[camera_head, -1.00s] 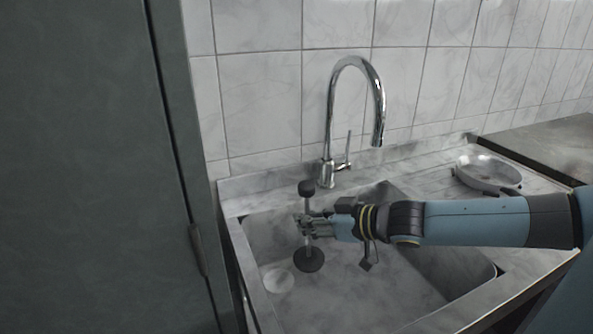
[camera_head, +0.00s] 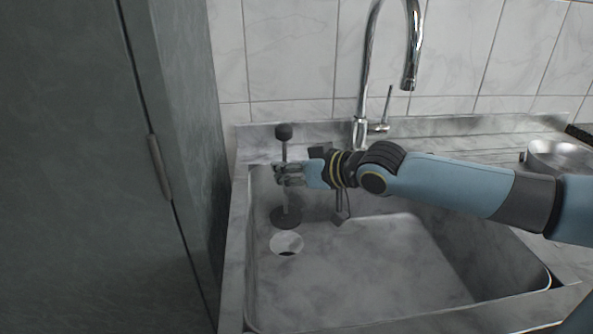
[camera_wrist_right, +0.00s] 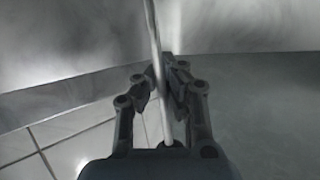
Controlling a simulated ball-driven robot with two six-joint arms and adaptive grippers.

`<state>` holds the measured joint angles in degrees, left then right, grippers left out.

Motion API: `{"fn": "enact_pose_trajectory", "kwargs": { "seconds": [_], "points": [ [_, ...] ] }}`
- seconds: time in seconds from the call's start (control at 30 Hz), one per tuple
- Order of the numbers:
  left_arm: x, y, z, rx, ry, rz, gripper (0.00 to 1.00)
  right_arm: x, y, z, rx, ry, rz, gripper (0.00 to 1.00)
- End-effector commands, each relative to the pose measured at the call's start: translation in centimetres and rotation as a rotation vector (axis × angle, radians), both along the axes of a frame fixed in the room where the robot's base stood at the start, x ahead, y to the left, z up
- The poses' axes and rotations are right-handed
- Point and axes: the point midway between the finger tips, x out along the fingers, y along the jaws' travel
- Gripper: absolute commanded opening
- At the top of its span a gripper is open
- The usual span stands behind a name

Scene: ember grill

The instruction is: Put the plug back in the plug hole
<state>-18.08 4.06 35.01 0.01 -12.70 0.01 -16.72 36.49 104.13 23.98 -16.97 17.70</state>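The plug is a thin pale rod (camera_head: 286,200) with a dark knob (camera_head: 284,132) on top and a dark round disc (camera_head: 286,217) at its lower end. It is upright over the sink. The plug hole (camera_head: 286,244) is a dark opening in a pale round recess in the sink floor, just in front of the disc in the head view. The disc is off the hole. My right gripper (camera_head: 284,174) is shut on the rod below the knob. The wrist view shows the rod (camera_wrist_right: 155,40) between the fingers (camera_wrist_right: 164,90). My left gripper is out of view.
The marble-look sink (camera_head: 400,270) is otherwise empty. A chrome tap (camera_head: 364,70) stands behind it. A metal pan (camera_head: 560,157) is on the counter at right. A tall dark cabinet (camera_head: 80,180) borders the left side.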

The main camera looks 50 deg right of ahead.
Motion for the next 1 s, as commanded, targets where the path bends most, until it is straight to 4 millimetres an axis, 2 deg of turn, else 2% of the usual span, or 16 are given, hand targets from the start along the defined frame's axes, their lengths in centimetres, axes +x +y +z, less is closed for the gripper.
{"fn": "enact_pose_trajectory", "kwargs": {
  "seconds": [0.1,0.23,0.37,0.6,0.77,1.0],
  "points": [
    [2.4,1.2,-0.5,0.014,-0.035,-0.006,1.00,0.0,0.0,-0.7,0.000,-0.001,0.000,0.00],
    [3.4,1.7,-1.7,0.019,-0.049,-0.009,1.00,0.0,0.0,-2.1,0.000,0.000,0.000,0.00],
    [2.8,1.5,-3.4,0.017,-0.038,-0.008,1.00,0.0,0.0,-3.7,0.000,0.000,0.000,0.00],
    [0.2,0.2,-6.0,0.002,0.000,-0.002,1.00,0.0,0.0,-6.2,-0.001,0.000,0.000,0.00],
    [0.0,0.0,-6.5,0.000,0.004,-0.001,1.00,0.0,0.0,-6.6,-0.001,-0.002,0.000,0.00],
    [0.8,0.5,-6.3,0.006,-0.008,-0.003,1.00,0.0,0.0,-6.4,-0.001,-0.002,0.000,0.00]
  ]
}}
